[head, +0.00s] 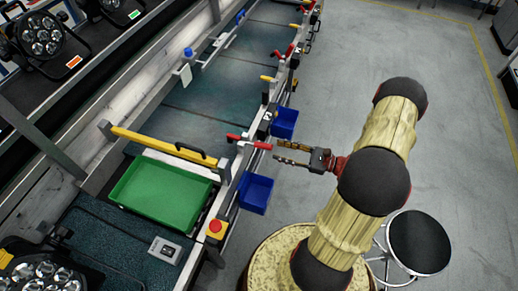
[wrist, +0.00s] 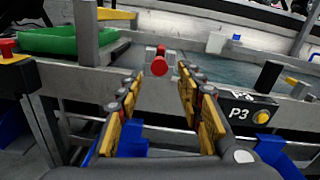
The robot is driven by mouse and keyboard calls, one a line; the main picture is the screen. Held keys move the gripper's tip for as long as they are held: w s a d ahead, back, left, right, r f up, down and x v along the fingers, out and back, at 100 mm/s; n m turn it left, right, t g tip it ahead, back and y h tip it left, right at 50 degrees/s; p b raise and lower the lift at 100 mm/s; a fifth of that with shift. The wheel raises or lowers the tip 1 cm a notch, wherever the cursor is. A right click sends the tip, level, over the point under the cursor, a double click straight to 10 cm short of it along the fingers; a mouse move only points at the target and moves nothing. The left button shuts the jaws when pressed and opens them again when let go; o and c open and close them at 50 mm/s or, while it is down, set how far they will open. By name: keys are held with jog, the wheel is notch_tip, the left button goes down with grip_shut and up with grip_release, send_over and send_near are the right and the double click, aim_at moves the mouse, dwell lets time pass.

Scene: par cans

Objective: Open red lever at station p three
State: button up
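The red lever (head: 249,142) is on the rail at the bench's edge in the head view, beside the green tray. In the wrist view the red lever (wrist: 159,66) shows nearly end-on, on a grey mount, straight ahead between my fingertips. A black box marked P3 (wrist: 246,108) with a yellow button sits to its right. My gripper (head: 285,153) is open, with its fingers pointing at the lever and a small gap between. In the wrist view my gripper (wrist: 160,88) has its fingers apart and nothing between them.
Blue bins (head: 255,192) hang on the rail's outer side, close to my gripper. A round stool (head: 420,243) stands at lower right.

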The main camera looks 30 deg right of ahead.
aim_at(257, 144)
jog(key=b+x, duration=0.1)
jog(key=x, duration=0.6)
jog(key=shift+w+a+b, duration=0.2)
jog(key=shift+b, duration=0.15)
grip_shut()
dwell(0.6)
